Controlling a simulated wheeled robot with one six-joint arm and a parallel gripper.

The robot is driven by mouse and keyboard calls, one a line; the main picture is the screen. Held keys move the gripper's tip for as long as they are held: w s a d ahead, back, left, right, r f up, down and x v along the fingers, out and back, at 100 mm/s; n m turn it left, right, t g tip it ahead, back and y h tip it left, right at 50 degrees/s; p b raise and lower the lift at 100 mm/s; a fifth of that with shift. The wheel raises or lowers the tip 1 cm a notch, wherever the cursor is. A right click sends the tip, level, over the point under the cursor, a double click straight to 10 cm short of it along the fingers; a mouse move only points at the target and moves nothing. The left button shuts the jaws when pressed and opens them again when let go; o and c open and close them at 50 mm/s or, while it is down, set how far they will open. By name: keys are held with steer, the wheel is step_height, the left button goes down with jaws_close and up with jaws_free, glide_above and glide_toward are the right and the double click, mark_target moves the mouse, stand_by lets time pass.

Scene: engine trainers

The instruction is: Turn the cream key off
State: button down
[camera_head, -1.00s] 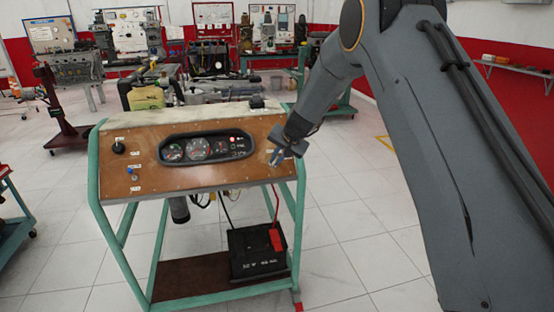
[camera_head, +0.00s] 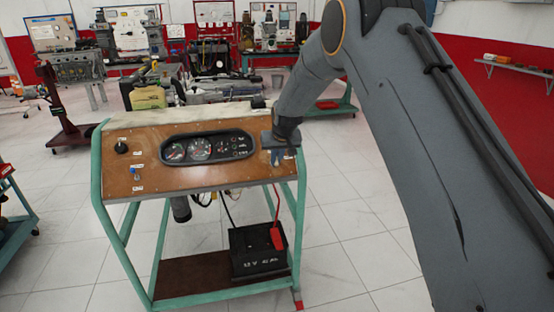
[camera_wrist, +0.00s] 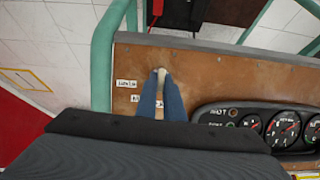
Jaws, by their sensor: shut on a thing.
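The cream key (camera_wrist: 161,73) shows in the wrist view on the brown instrument panel (camera_wrist: 215,85), between the blue fingertips of my gripper (camera_wrist: 160,82). The gripper is shut on it, and only the key's end shows. In the head view my gripper (camera_head: 283,154) is at the right end of the panel (camera_head: 200,178), right of the gauge cluster (camera_head: 209,147). The key is hidden there behind the gripper. Small white labels (camera_wrist: 125,83) sit beside the key in the wrist view.
A black knob (camera_head: 121,147) and a blue-topped switch (camera_head: 133,169) are on the panel's left side. The green frame (camera_head: 112,240) carries a black battery (camera_head: 259,252) with a red lead below. Engine stands fill the background. Tiled floor is clear around the frame.

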steer(key=shift+n, duration=0.3)
steer(key=c, duration=1.9)
jaws_free()
steer(key=shift+o, duration=0.2)
steer(key=b+v, duration=0.2)
steer(key=v, duration=0.6)
steer(key=s+d+f+m+g+h, duration=0.1)
steer(key=s+d+f+m+g, duration=0.1)
steer(key=s+d, duration=1.2)
steer(key=s+d+f+g, duration=0.1)
steer(key=s+d, duration=0.3)
steer(key=s, duration=0.9)
steer(key=s+d+f+m+g, duration=0.1)
steer(key=s+d, duration=0.3)
steer(key=s, duration=1)
steer(key=shift+d+f+g+h, duration=0.4)
steer(key=shift+f+g, duration=0.1)
steer(key=shift+f, duration=0.15)
